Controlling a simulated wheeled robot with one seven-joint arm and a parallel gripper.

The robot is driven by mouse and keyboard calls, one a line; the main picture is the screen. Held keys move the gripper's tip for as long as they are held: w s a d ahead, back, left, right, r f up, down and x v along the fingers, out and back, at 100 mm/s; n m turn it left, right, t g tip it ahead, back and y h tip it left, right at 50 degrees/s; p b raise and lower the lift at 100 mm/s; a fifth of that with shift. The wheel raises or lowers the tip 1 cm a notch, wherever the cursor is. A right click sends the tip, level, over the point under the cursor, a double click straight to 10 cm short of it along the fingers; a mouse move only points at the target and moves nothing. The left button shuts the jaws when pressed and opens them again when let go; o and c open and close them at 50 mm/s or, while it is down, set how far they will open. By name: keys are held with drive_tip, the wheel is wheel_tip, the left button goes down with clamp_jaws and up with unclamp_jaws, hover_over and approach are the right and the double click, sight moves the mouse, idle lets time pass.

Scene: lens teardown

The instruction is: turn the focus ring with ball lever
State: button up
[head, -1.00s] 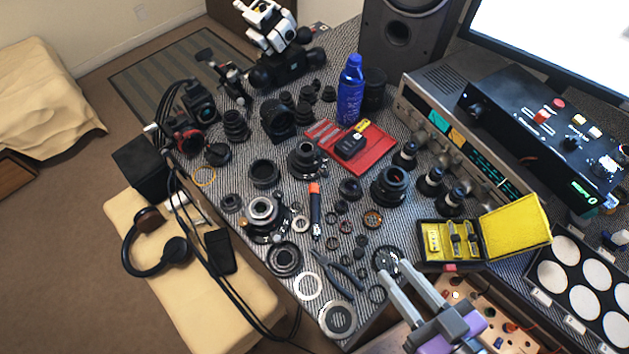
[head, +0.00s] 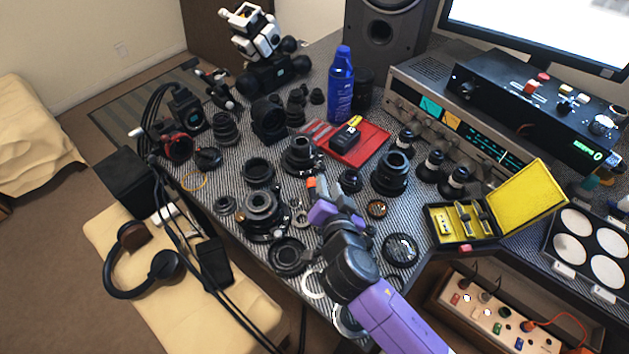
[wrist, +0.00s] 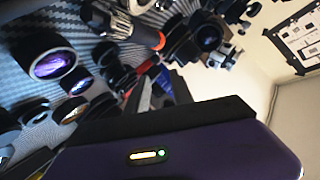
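A lens with a silver inner ring and dark outer rings (head: 262,207), likely the one with the focus ring, stands on the striped mat left of my gripper. In the wrist view, the purple gripper body (wrist: 180,150) fills the bottom. An orange-and-black tool handle (wrist: 145,32) lies beyond it.
Several lenses and rings crowd the striped mat, including a tall black lens (head: 391,175). A red tray (head: 372,146), a blue spray can (head: 341,85) and an open yellow case (head: 520,205) are further right. Headphones (head: 140,262) lie on a cushioned seat at left.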

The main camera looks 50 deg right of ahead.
sight(324, 170)
drive_tip(key=shift+f+b, duration=0.45)
drive_tip(key=shift+f, duration=0.25)
drive_tip(key=shift+p+x, duration=0.55)
drive_tip(key=shift+x, duration=3.3)
drive_tip(key=shift+c, duration=0.3)
clamp_jaws()
